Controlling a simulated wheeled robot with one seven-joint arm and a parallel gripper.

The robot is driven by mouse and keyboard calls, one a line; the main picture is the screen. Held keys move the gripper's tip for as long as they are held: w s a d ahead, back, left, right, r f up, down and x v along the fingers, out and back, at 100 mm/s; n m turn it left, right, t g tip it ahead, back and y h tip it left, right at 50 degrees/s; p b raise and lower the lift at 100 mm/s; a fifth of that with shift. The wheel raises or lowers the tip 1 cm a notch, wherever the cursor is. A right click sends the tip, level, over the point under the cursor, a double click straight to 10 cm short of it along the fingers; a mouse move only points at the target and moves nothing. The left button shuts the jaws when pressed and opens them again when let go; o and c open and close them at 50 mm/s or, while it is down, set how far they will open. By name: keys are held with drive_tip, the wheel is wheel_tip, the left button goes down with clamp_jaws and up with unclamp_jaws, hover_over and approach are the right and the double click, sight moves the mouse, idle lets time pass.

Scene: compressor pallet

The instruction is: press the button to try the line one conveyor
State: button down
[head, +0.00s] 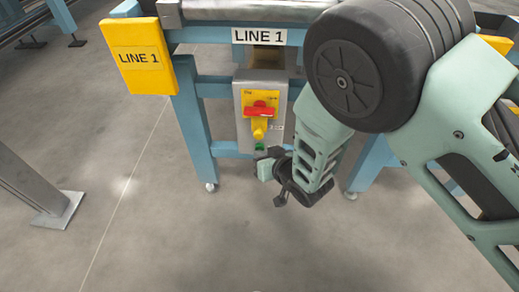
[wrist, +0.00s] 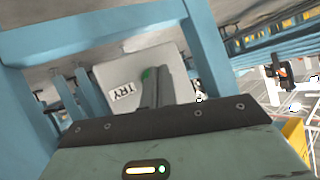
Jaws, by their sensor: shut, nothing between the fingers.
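A grey control box (head: 246,92) is mounted on the blue conveyor frame under a "LINE 1" sign (head: 259,36). It carries a red rotary handle (head: 260,110) on a yellow plate and a small green button (head: 260,146) near its bottom. In the wrist view the green button (wrist: 147,73) shows beside a "TRY" label (wrist: 123,92) on the box (wrist: 115,70). My gripper (head: 264,165) is shut and empty, just below and in front of the box's lower end. In the wrist view its fingers (wrist: 155,88) partly cover the button; I cannot tell whether they touch it.
A yellow "LINE 1" panel (head: 140,58) hangs at the left of the blue conveyor frame (head: 193,125). A grey post (head: 35,185) stands on the floor at left. The floor in front is clear. Blue frame legs flank the box.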

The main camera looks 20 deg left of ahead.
drive_tip(key=shift+w, duration=0.2)
idle(0.3)
drive_tip(key=shift+s, duration=0.1)
drive_tip(key=shift+s+d, duration=0.2)
drive_tip(key=shift+s, duration=0.6)
drive_tip(key=shift+p, duration=0.3)
drive_tip(key=shift+s+d+p, duration=0.15)
drive_tip(key=shift+s+d, duration=0.05)
drive_tip(key=shift+s, duration=0.6)
drive_tip(key=shift+s+d+p, duration=0.15)
drive_tip(key=shift+s+d, duration=0.05)
drive_tip(key=shift+s, duration=0.65)
drive_tip(key=shift+s+d+p, duration=0.15)
drive_tip(key=shift+s+d, duration=0.05)
drive_tip(key=shift+s, duration=0.6)
drive_tip(key=shift+r, duration=0.15)
